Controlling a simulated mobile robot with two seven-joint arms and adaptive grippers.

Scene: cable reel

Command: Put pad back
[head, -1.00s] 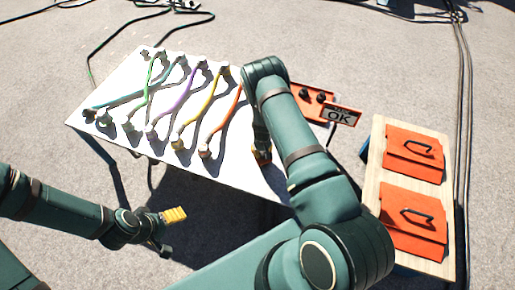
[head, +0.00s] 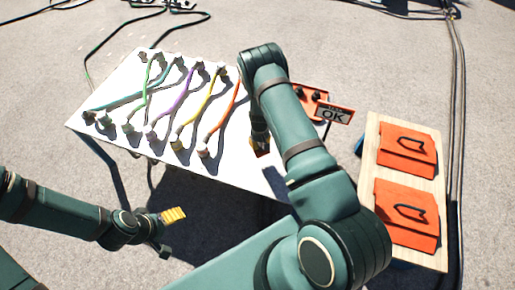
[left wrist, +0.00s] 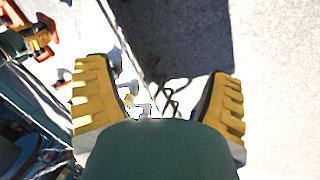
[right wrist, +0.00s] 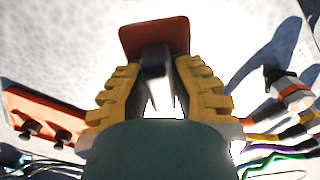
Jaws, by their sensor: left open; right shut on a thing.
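My right gripper (right wrist: 155,95) is shut on the dark handle of an orange-red pad (right wrist: 155,35) in the right wrist view. In the head view this gripper (head: 260,147) is over the right part of the white table (head: 135,75), mostly behind my arm, and the held pad is hidden there. Two other orange pads with dark handles, an upper one (head: 405,160) and a lower one (head: 390,222), lie on the wooden board (head: 372,150) at the right. My left gripper (head: 170,220) is open and empty, low in front of the table; its spread fingers show in the left wrist view (left wrist: 160,105).
Several coloured cables (head: 178,105) run between connectors on the table's left. An orange box with dark knobs (right wrist: 40,122) and an "OK" sign (head: 335,114) stand at the table's right edge. A gap separates table and wooden board. Black cables lie on the ground.

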